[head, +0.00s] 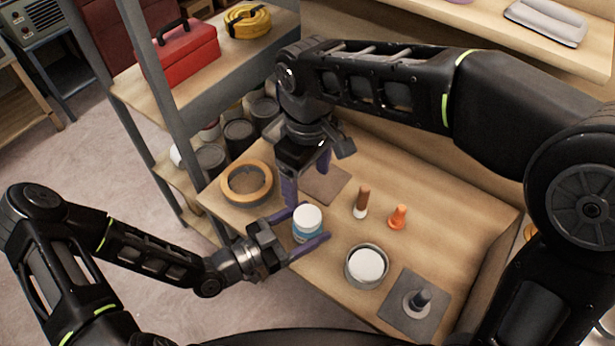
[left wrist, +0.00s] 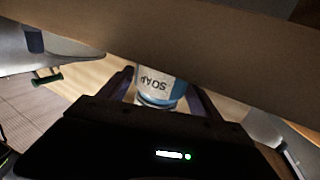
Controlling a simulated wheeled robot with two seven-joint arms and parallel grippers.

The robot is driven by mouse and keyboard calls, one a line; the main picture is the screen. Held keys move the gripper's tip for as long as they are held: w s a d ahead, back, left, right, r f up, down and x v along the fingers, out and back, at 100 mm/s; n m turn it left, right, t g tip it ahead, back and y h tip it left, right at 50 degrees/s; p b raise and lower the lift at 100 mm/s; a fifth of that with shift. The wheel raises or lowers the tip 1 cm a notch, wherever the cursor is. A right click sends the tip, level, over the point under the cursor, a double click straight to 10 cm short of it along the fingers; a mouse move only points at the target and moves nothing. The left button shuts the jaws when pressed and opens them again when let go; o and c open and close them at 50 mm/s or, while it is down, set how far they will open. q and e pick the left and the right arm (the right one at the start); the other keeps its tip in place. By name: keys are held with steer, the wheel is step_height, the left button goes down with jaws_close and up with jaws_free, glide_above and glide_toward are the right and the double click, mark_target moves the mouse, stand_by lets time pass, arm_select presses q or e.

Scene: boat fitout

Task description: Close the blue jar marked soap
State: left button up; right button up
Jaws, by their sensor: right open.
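The blue jar marked soap (head: 307,232) stands upright on the bench, with a round white top (head: 307,216). I cannot tell whether this top is a seated lid. My left gripper (head: 307,231) is shut on the jar from the left, one purple finger on each side. In the left wrist view the jar (left wrist: 158,84) shows its SOAP label upside down between the fingers. My right gripper (head: 307,180) points down just above and behind the jar, open and empty, with its fingers apart.
On the bench (head: 440,205) are a tape roll (head: 247,184), a brown sheet (head: 325,184), a brown-handled item (head: 362,202), an orange item (head: 398,217), a white-topped tin (head: 366,265) and a grey plate with a post (head: 414,302). A shelf with a red toolbox (head: 180,52) stands left.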

mark_target(295, 231)
arm_select(q)
steer(key=shift+o, duration=1.3)
steer(key=b+v, duration=0.1)
steer(key=v, duration=0.6)
steer(key=shift+a, duration=0.1)
steer(key=shift+s+a, duration=0.25)
